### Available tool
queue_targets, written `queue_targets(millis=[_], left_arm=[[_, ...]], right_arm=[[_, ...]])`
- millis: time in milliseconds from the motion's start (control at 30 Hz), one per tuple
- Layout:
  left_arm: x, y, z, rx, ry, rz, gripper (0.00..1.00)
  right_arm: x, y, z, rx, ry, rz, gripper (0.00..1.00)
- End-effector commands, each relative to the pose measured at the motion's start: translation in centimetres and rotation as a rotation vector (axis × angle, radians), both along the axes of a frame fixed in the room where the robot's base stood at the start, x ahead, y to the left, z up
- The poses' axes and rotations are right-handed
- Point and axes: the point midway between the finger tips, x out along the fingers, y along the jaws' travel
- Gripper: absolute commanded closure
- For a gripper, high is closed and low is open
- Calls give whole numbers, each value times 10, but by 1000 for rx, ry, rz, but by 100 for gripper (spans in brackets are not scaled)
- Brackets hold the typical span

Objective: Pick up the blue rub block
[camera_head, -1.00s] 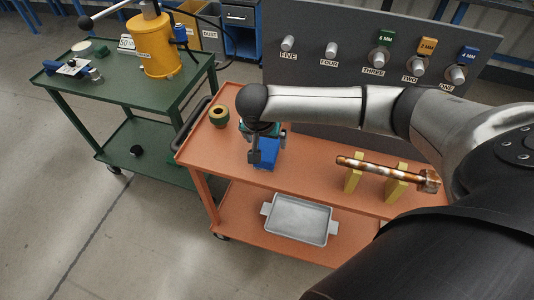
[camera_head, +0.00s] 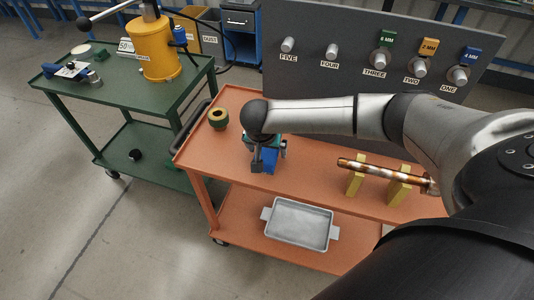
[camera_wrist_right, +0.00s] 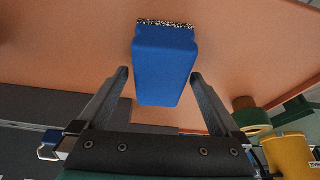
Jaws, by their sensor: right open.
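The blue rub block (camera_head: 269,161) stands on the orange cart's top, partly hidden by my right gripper in the head view. In the right wrist view the block (camera_wrist_right: 163,62) is a blue wedge-like piece with a speckled strip along one end. My right gripper (camera_head: 270,156) is over the block, its fingers spread. In the wrist view the open fingers (camera_wrist_right: 160,75) lie on either side of the block's near end, with a gap on each side. My left gripper is not in view.
A grey panel with knobs (camera_head: 310,70) stands behind. A grey tray (camera_head: 299,223) is on the lower shelf. The green cart (camera_head: 105,92) stands left.

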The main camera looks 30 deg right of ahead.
Motion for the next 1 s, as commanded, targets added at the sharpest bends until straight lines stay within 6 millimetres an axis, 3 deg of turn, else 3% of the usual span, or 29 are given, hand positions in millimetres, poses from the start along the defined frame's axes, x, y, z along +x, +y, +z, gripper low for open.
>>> queue_targets(millis=[533,1000], left_arm=[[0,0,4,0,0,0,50],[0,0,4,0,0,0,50]], right_arm=[[0,0,-4,1,1,0,1],[0,0,-4,1,1,0,54]])
